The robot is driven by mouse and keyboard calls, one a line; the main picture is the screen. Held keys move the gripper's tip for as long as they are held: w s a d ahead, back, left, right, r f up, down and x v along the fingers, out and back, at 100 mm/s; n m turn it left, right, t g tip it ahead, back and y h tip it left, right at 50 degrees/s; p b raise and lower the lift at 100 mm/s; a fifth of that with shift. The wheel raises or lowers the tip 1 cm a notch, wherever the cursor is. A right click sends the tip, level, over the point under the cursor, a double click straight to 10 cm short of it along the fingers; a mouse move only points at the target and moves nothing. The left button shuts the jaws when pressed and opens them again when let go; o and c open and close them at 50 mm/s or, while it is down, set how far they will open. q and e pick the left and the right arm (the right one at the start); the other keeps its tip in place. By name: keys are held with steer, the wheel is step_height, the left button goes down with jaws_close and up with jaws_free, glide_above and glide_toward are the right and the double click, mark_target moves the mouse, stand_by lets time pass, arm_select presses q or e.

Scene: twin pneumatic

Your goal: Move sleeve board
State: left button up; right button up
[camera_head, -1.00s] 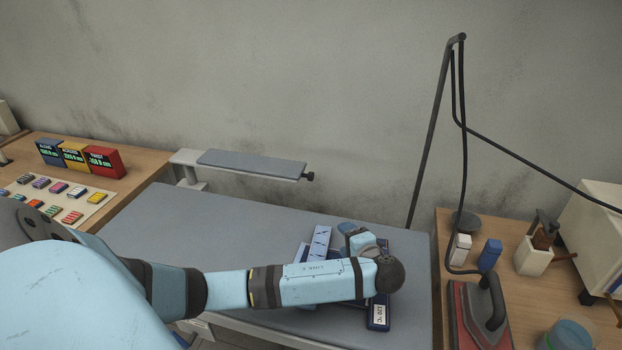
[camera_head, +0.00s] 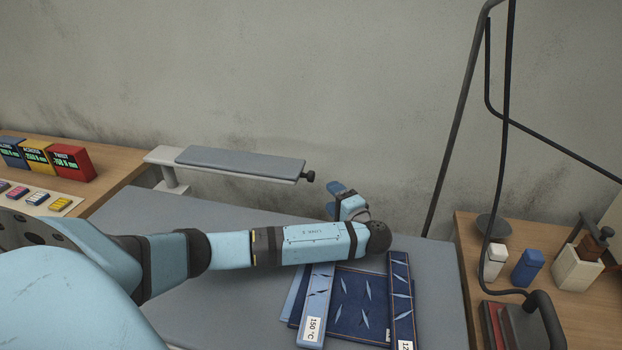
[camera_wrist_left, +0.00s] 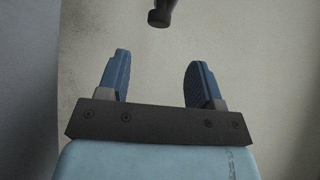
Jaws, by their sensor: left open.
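The sleeve board (camera_head: 240,162) is a long grey pad on a white arm and post at the back left of the ironing table. A dark knob (camera_head: 308,176) sticks out of its right end. The knob also shows in the wrist view (camera_wrist_left: 159,17), just beyond and between the fingertips. My left gripper (camera_head: 333,200) has blue fingers. It is open and empty, a little right of and nearer than the knob, apart from it. In the wrist view the fingers of the left gripper (camera_wrist_left: 157,62) stand wide apart. My right gripper is not in view.
Patterned dark blue cloth (camera_head: 358,295) and strips with temperature labels lie on the grey table (camera_head: 170,225) below my left forearm. An iron (camera_head: 535,325), a blue container (camera_head: 527,267) and a cable stand are at right. Coloured boxes (camera_head: 70,162) stand at left.

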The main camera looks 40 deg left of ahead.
mark_target(313, 179)
arm_select(q)
steer(key=x, duration=1.1)
steer(key=shift+w+a+f, duration=0.1)
steer(key=shift+a+f, duration=0.05)
steer(key=shift+a, duration=0.2)
steer(key=shift+d, duration=0.1)
steer(key=c, duration=1.1)
